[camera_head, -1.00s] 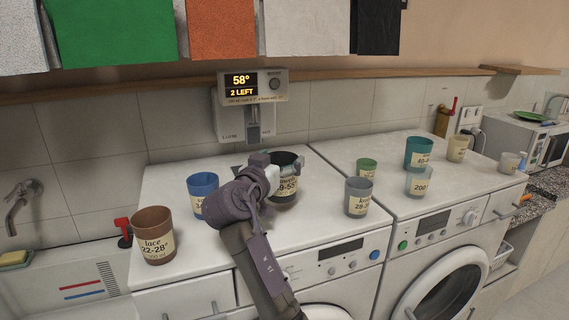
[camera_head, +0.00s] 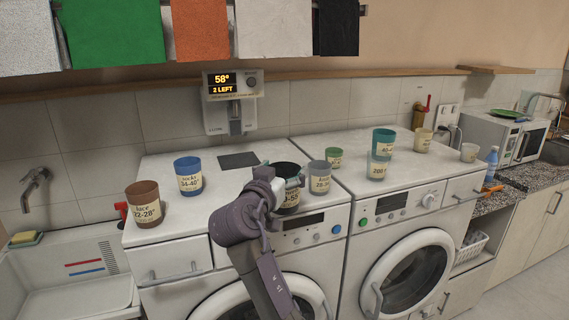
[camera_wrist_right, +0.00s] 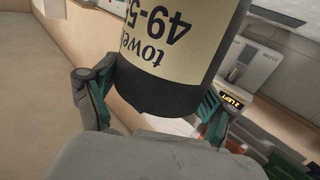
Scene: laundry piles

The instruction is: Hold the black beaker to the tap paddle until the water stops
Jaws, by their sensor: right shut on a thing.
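The black beaker (camera_head: 291,196) with a cream label is near the front edge of the left washing machine's top. My right gripper (camera_head: 281,185) is shut on it, the fingers on either side. In the right wrist view the beaker (camera_wrist_right: 165,60) fills the middle, its towel label upside down. I cannot tell whether its base touches the top. The tap unit (camera_head: 216,119) is on the wall behind, apart from the beaker; its display reads 58° and 2 LEFT. Its paddle (camera_head: 236,112) hangs below the display. I see no water running. My left gripper is out of view.
A brown beaker (camera_head: 144,205) and a blue one (camera_head: 188,176) stand to the left. A grey beaker (camera_head: 319,178) is close on the right. A dark square plate (camera_head: 238,160) lies clear below the tap. More cups stand on the right machine (camera_head: 450,204).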

